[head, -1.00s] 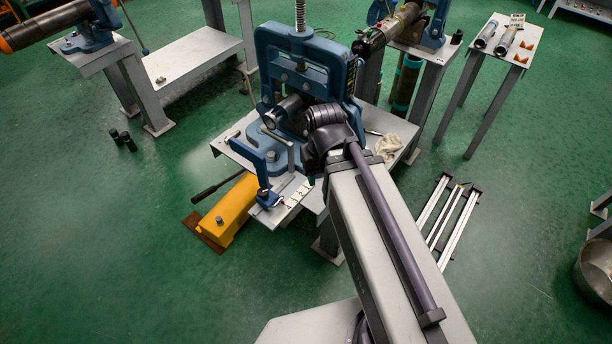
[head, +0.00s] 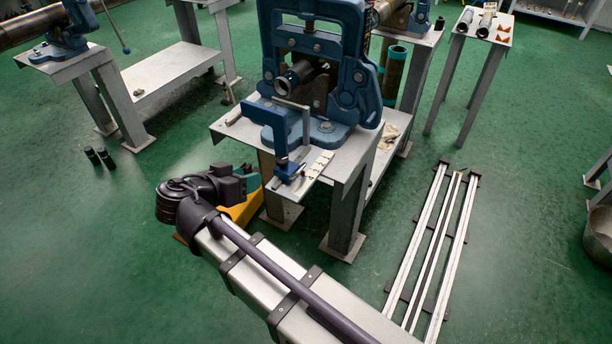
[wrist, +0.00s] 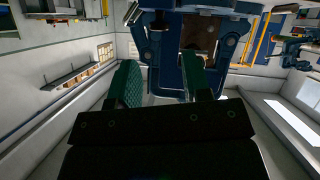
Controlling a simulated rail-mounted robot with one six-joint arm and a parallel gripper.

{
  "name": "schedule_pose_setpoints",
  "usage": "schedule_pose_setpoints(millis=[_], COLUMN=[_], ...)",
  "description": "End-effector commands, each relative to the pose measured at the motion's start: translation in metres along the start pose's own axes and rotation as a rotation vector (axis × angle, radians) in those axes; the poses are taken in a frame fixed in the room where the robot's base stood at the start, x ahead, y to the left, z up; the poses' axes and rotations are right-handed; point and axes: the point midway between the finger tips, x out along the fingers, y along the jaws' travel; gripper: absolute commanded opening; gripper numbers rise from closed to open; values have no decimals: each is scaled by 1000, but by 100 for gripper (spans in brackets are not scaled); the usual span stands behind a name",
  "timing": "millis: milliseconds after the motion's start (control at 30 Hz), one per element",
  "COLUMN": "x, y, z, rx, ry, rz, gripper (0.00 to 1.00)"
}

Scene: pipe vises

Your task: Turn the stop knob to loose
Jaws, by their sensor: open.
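The stop stands at the front of the vise bench, with an upright blue plate (head: 268,122) and a thin grey bar. The stop knob (head: 288,172) is the small blue part low on it, at the white marked scale (head: 312,168). Its setting is too small to read. My gripper (head: 250,178) is left of the knob, apart from it, with its teal fingers partly hidden by my dark wrist. In the wrist view the green fingers (wrist: 160,68) are apart and empty, with blue vise parts (wrist: 165,48) beyond them. I cannot pick out the knob there.
The blue vise (head: 315,60) holds a pipe (head: 290,82) above the stop. White rails (head: 435,245) lie on the floor at right.

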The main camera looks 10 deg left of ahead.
Motion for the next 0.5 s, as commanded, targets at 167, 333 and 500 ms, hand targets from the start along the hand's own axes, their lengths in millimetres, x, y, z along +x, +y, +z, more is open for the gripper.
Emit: schedule_pose_setpoints(millis=[167,333,500], x=[0,2,27], y=[3,3,3], z=[-12,-11,-9], rx=[222,251,252], ry=[59,57,56], rz=[7,6,9], gripper=[44,44,44])
